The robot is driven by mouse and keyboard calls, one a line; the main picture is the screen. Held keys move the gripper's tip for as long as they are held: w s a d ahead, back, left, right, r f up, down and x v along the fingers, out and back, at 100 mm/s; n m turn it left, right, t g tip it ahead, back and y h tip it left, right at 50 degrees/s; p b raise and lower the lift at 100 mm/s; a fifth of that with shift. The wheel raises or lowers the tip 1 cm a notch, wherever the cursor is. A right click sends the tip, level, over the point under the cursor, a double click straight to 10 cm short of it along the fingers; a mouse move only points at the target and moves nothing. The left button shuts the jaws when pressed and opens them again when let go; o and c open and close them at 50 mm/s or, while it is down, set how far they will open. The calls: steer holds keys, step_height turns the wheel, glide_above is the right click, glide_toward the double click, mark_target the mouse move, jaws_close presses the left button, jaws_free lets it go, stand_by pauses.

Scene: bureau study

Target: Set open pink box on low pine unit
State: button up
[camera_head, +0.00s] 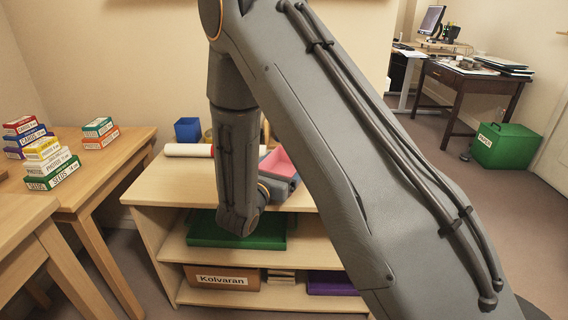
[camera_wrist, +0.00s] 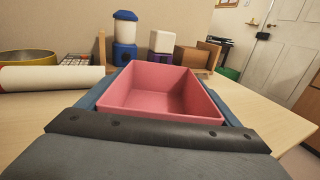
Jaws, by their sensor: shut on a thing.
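The open pink box (camera_wrist: 160,98) is between the two fingers of my gripper (camera_wrist: 158,84), which is shut on it. The box looks upright and empty in the wrist view. In the head view, the pink box (camera_head: 279,162) shows beside my arm, over the top of the low pine unit (camera_head: 178,186). My arm hides part of the box and much of the unit's right side. The pine top (camera_wrist: 262,112) also shows around the box in the wrist view. I cannot tell whether the box's base touches it.
A white roll (camera_wrist: 48,78) lies left of the box. A blue and white jar (camera_wrist: 125,40), a white block (camera_wrist: 162,42) and wooden bookends (camera_wrist: 208,54) stand behind it. The unit's shelves hold a green tray (camera_head: 205,232) and a Kolvaran box (camera_head: 222,278). Bare top shows at right.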

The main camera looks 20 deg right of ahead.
steer(key=shift+f+b, duration=0.3)
steer(key=shift+f, duration=0.25)
